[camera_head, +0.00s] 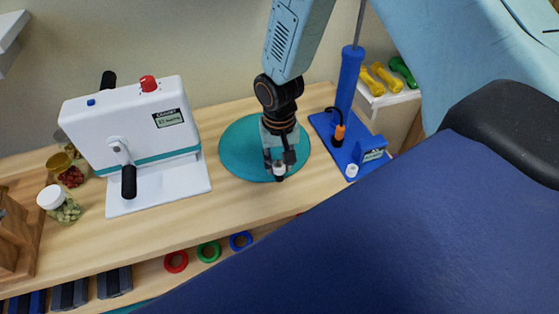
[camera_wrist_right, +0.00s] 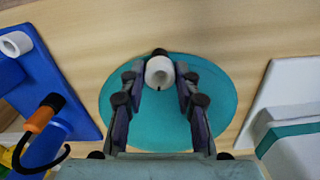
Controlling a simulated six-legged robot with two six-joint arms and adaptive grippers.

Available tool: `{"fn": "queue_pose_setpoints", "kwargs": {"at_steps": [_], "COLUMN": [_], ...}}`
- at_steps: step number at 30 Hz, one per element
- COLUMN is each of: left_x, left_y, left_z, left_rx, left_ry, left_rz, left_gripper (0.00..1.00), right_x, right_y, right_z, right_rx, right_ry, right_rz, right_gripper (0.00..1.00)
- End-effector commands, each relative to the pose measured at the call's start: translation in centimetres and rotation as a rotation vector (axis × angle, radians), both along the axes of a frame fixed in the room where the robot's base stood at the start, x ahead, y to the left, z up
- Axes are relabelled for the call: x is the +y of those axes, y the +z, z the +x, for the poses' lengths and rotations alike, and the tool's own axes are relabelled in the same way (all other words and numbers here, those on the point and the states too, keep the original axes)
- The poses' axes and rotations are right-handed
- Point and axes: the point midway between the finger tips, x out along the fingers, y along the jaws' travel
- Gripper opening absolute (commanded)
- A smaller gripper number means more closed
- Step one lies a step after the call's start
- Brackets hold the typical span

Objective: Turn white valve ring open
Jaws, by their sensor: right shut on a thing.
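In the head view the fingers point down and mostly hide this piece, low over the front part of a round teal mat. Another small white ring (camera_head: 351,170) is on the front of the blue stand (camera_head: 325,127); it also shows in the wrist view (camera_wrist_right: 15,43). I cannot tell which white piece is the valve ring. My left gripper is not in view.
The teal mat (camera_head: 238,150) lies on the wooden counter. A white device (camera_head: 135,118) with black handles stands left, with jars beyond it. The blue stand carries a tall blue cylinder (camera_head: 348,80) and an orange-tipped black hose (camera_head: 340,131). A large blue padded surface (camera_head: 400,230) fills the front right.

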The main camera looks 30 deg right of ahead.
Motion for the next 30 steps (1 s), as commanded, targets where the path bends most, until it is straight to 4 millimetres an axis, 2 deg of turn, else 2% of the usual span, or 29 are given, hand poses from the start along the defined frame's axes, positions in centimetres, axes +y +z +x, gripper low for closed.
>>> {"fn": "queue_pose_setpoints", "kwargs": {"at_steps": [5,6,13,23,26,30], "left_x": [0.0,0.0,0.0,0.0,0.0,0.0], "left_y": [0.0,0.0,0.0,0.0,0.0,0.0], "left_z": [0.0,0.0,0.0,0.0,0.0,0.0], "left_rx": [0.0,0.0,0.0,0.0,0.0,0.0], "left_ry": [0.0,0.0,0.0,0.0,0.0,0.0], "left_rz": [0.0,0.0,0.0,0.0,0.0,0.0], "left_gripper": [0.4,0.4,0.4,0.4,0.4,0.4], "right_x": [0.0,0.0,0.0,0.0,0.0,0.0], "right_y": [0.0,0.0,0.0,0.2,1.1,3.5], "right_z": [0.3,0.3,0.2,0.1,0.2,0.2], "right_rx": [-0.009,-0.009,-0.005,-0.004,-0.005,-0.008], "right_ry": [-0.001,-0.001,-0.001,-0.002,-0.002,-0.002], "right_rz": [-0.001,-0.001,0.0,-0.001,0.0,0.0], "right_gripper": [0.0,0.35,0.54,0.55,0.55,0.55]}}
